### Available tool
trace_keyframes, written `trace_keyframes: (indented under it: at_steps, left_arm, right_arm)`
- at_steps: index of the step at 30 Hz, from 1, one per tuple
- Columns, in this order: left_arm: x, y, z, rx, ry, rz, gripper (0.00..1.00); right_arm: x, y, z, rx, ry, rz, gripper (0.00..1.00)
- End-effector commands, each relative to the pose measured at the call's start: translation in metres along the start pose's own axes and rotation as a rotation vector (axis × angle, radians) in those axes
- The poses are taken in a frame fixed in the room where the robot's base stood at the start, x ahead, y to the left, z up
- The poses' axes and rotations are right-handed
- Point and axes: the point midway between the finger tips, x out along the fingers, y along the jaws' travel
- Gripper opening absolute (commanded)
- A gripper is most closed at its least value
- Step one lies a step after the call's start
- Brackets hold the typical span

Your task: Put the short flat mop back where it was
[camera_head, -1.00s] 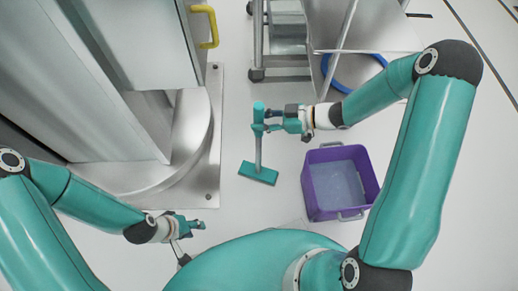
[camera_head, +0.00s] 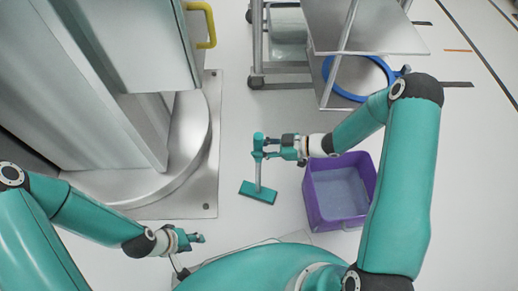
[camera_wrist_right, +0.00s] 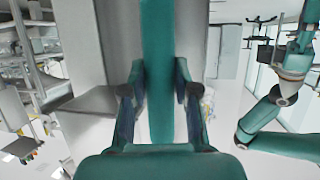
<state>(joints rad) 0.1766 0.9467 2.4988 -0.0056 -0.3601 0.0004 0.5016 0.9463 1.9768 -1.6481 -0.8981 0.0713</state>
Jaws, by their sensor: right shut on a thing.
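The short flat mop (camera_head: 258,192) has a teal flat head, a grey stick and a teal top grip. It stands roughly upright, left of the purple bin; I cannot tell whether its head touches the floor. My right gripper (camera_head: 269,147) is shut on the mop's top part from the right. In the right wrist view the teal mop handle (camera_wrist_right: 158,70) runs vertically between the fingers of the right gripper (camera_wrist_right: 159,105). My left gripper (camera_head: 198,238) is empty at the lower left, away from the mop; its finger opening is too small to tell.
A purple bin (camera_head: 310,205) stands on the floor just right of the mop. A metal cart (camera_head: 370,38) with a blue ring (camera_head: 333,88) below it is at the back. A steel machine (camera_head: 150,185) with a yellow handle (camera_head: 208,25) fills the left. Floor between is clear.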

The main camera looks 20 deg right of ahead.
Motion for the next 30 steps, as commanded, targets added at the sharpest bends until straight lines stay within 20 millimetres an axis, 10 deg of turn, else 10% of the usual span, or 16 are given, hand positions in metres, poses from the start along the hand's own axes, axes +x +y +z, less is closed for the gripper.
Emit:
trace_keyframes:
  at_steps: [7,8,12,30]
  left_arm:
    - [0.002,-0.001,0.000,0.000,0.000,0.000,0.40]
    - [0.002,-0.001,0.000,0.000,0.000,0.000,0.40]
    - [0.001,0.000,0.000,0.000,0.000,0.000,0.40]
    - [-0.012,0.004,0.000,0.000,0.000,0.000,0.40]
  right_arm:
    - [0.001,0.000,0.001,-0.002,0.002,0.000,0.00]
    - [0.001,0.000,0.001,-0.001,0.000,0.000,0.33]
    - [0.001,0.000,0.001,-0.001,0.000,0.000,0.55]
    - [-0.032,0.001,-0.004,-0.001,0.000,0.004,0.55]
